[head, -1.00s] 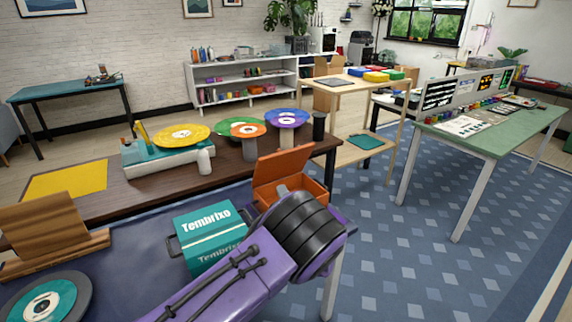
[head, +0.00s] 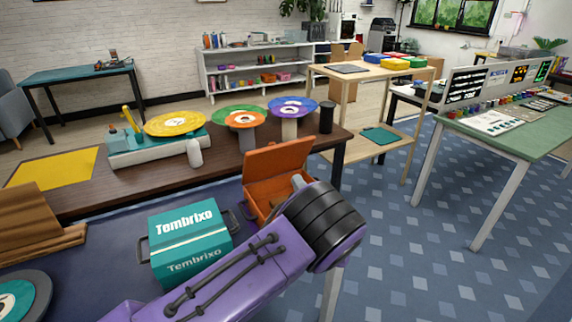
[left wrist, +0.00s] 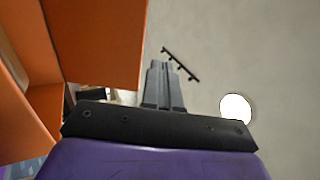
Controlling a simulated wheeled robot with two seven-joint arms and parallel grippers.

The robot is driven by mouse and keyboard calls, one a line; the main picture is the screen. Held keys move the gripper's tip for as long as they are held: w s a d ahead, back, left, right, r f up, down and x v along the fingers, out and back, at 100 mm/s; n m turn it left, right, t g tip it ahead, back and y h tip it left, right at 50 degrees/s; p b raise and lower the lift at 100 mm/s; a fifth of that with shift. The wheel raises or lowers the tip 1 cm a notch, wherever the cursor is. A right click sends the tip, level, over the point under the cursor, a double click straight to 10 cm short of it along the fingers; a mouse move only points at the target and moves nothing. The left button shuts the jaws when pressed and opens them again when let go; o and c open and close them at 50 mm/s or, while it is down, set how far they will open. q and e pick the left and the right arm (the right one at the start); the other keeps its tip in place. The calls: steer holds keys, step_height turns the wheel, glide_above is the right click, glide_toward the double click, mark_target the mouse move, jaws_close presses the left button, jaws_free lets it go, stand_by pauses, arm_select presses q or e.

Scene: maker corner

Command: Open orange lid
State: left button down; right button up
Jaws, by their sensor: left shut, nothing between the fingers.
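The orange lid (head: 278,157) stands raised and tilted back on the orange box (head: 254,204), leaving the box open at the front. My purple left arm reaches across the head view. Its wrist hides the box's right part, and a bit of my left gripper (head: 298,182) shows by the box's right side. In the left wrist view my left gripper (left wrist: 163,85) has its fingers together, with nothing between them. Orange panels of the box or lid (left wrist: 95,40) fill that view's left side, beside the fingers. I cannot tell whether they touch. My right gripper is not in view.
A teal Tembrixo box (head: 190,238) stands left of the orange box. Behind are a turntable with a yellow disc (head: 175,123), coloured discs on stands (head: 293,107) and a black cylinder (head: 327,117). Blue patterned floor (head: 420,270) is open to the right.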

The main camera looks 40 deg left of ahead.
arm_select(q)
steer(key=b, duration=0.4)
glide_toward(275, 151)
steer(key=p+x, duration=0.3)
steer(key=x, duration=0.2)
steer(key=shift+a+r, duration=0.25)
steer(key=shift+a, duration=0.05)
steer(key=shift+w+a+r, duration=0.2)
steer(key=shift+w+a, duration=0.1)
steer(key=shift+a, duration=0.2)
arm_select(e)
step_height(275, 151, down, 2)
